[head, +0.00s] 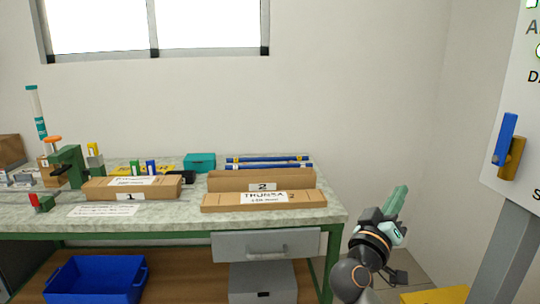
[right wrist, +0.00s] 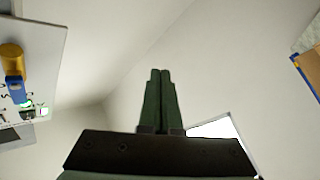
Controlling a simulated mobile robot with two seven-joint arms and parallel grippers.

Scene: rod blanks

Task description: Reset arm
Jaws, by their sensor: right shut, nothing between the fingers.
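My right gripper (head: 397,200) is raised to the right of the workbench (head: 330,213), apart from it, with its green fingers pointing up. In the right wrist view its two fingers (right wrist: 160,75) lie together, shut and empty, with bare wall behind them. My left gripper is not in view.
The bench holds cardboard boxes marked 1 (head: 160,190) and 2 (head: 220,182), blue rods (head: 270,160), a teal box (head: 199,162) and a green press (head: 72,165). A board on a post (head: 508,225) stands at the right. A blue bin (head: 95,283) sits under the bench.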

